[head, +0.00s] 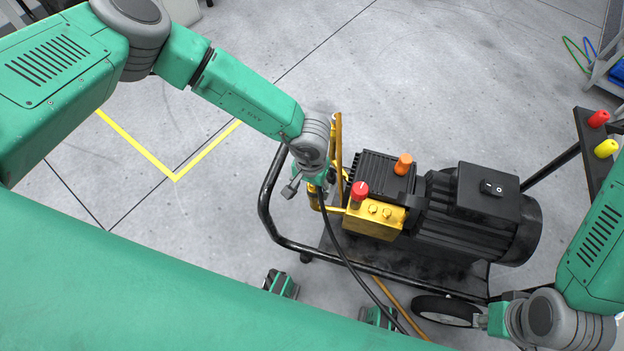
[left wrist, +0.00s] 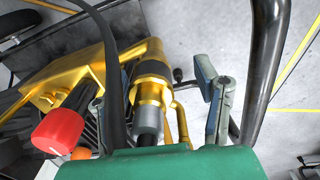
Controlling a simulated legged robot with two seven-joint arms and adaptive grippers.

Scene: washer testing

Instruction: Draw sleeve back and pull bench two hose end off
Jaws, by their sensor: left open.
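The pump's yellow block (head: 374,219) carries a red knob (head: 360,190), which also shows in the left wrist view (left wrist: 58,130). A brass and black coupling (left wrist: 153,78) with a grey metal end (left wrist: 148,125) stands beside the block in the left wrist view. A black hose (head: 343,250) runs down from beside my left gripper (head: 307,188); it passes left of the coupling in the left wrist view (left wrist: 113,75). My left gripper is open near the coupling, one finger apart on its right; the other is partly hidden. My right gripper (head: 490,319) is by the cart wheel, its fingers unclear.
A black tubular cart frame (head: 266,205) curves close to my left gripper. The motor (head: 470,215) and wheel (head: 447,311) are to the right. A rack with a red (head: 598,118) and a yellow grip (head: 606,148) stands at far right. Floor beyond the pump is mostly clear.

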